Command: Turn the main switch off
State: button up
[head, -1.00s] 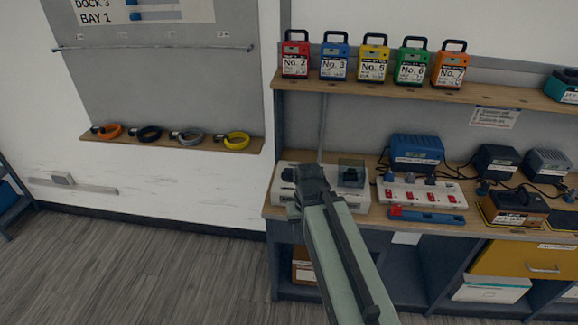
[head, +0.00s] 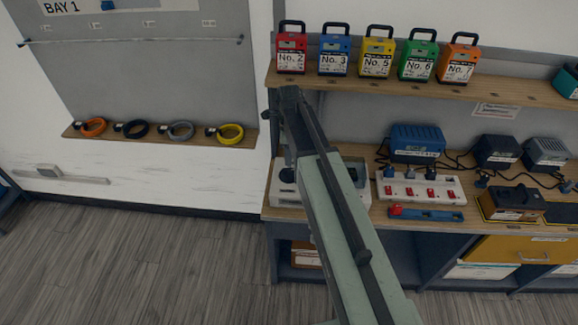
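A white unit (head: 285,190) stands at the left end of the workbench, and my arm crosses in front of it. Its right part, with a grey block (head: 357,170) on top, shows beside my arm. I cannot tell whether this unit is the main switch or how a switch on it is set. A white power strip (head: 421,188) with red switches and plugs lies to its right. My gripper (head: 283,150) is dark and is above the unit's left part, near the shelf's left end. Its fingers are too dark and small to tell open from shut.
A shelf (head: 395,88) above holds several coloured battery packs. Chargers (head: 417,144) with cables and a blue-and-red tool (head: 427,214) are on the bench. Coloured cable loops (head: 180,130) lie on a wall ledge at left. The floor (head: 130,250) at left is clear.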

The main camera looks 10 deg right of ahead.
aim_at(289, 169)
notch_tip(289, 169, down, 7)
jog(key=b, duration=0.6)
jog(key=shift+f+b, duration=0.2)
jog(key=shift+b, duration=0.1)
jog(key=shift+r, duration=0.15)
grip_shut()
